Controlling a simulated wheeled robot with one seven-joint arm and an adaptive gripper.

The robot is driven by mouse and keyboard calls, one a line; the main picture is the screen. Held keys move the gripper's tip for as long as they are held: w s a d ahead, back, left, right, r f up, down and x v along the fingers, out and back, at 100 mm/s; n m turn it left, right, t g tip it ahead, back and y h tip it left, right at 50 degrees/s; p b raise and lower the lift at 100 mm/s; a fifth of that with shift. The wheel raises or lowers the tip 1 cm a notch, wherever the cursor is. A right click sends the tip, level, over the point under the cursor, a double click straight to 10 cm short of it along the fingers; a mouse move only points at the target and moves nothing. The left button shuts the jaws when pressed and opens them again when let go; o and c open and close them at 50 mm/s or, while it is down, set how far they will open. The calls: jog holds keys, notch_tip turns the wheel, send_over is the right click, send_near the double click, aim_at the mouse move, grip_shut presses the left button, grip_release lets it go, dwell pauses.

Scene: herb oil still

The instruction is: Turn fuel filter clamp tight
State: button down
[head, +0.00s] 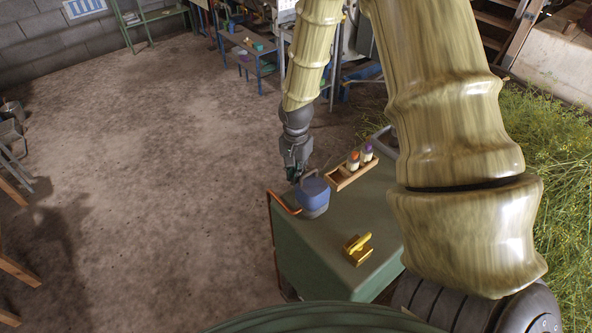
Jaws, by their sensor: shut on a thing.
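My gripper (293,174) is at the far left corner of the green cabinet (325,250), just behind a blue can-like body (313,198) with a dark curved handle. It is shut on a small part there, which seems to be the fuel filter clamp. The fingers and the blue body largely hide that part, so its shape and how tight it is cannot be made out. An orange hose (282,205) curves around the cabinet's left corner, close below my gripper.
A yellow handled piece (358,246) sits on the cabinet top, nearer me. A wooden tray (345,178) with small bottles (353,162) stands at the back. Cut herbs (550,160) are heaped at right. The floor (150,180) at left is mostly clear.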

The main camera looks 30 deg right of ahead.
jog(key=n+p, duration=0.1)
jog(key=n, duration=0.6)
jog(key=n+p, duration=0.1)
jog(key=n, duration=0.5)
jog(key=shift+n, duration=0.4)
dwell(0.3)
jog(key=c, duration=1.8)
grip_release()
jog(key=shift+o, duration=0.2)
jog(key=shift+d, duration=0.1)
jog(key=shift+r, duration=0.1)
notch_tip(320, 180, up, 12)
